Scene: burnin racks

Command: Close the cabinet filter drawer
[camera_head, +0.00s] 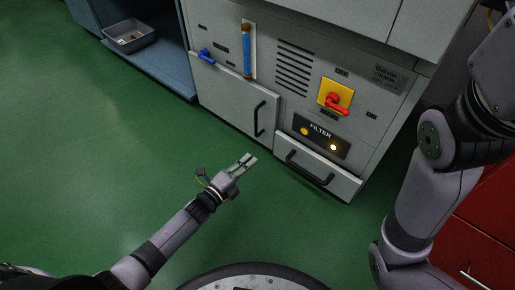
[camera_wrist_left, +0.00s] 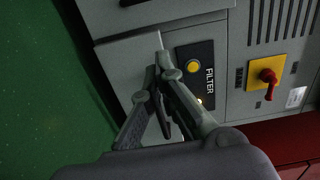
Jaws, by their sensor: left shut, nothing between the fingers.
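The filter drawer (camera_head: 346,186) is the low grey front with a black bar handle (camera_head: 310,167), under the FILTER panel (camera_head: 320,133) of the grey cabinet. Its front stands a little out from the cabinet face. In the left wrist view the drawer front (camera_wrist_left: 122,62) lies left of the FILTER panel (camera_wrist_left: 194,68), partly behind my fingers. My left gripper (camera_head: 245,161) is shut and empty, in front of the cabinet and left of the drawer, apart from it in the head view. My right gripper is out of view; only my right arm shows.
A cabinet door (camera_head: 231,101) with a black handle is left of the drawer. A red rotary switch (camera_head: 337,101) on a yellow plate sits above the FILTER panel. A red cabinet (camera_head: 484,222) stands at the right. A blue shelf unit (camera_head: 163,58) holds a grey tray. Green floor at left is clear.

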